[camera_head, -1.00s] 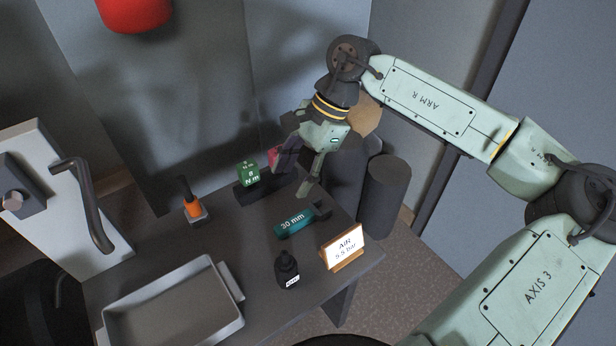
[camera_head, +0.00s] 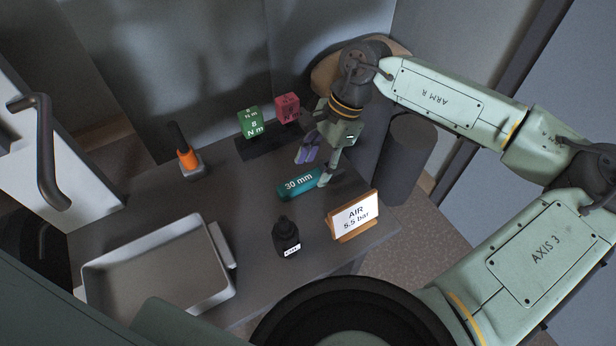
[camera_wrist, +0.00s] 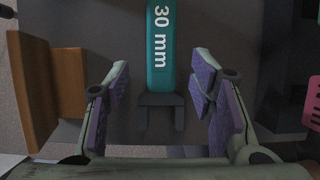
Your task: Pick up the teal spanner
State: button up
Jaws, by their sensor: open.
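The teal spanner (camera_head: 300,184), marked "30 mm", lies on the dark table in the head view. In the wrist view the teal spanner (camera_wrist: 160,45) runs down from the top edge, its dark open-ended jaw pointing toward my gripper. My gripper (camera_head: 318,168) is open just above the spanner's right end, with its fingers pointing down. In the wrist view my gripper (camera_wrist: 160,105) has a finger on each side of the spanner's dark jaw, with clear gaps on both sides. Nothing is held between the fingers.
Green (camera_head: 249,123) and red (camera_head: 287,108) labelled blocks stand behind the spanner. An "AIR 5.5 bar" sign (camera_head: 354,216) stands at the right, with a black bottle (camera_head: 286,238) in front. A grey tray (camera_head: 222,300) and an orange-black tool (camera_head: 188,158) are at the left.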

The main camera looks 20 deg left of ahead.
aim_at(309, 176)
jog(key=shift+x, duration=1.55)
jog(key=shift+a, duration=0.15)
grip_shut()
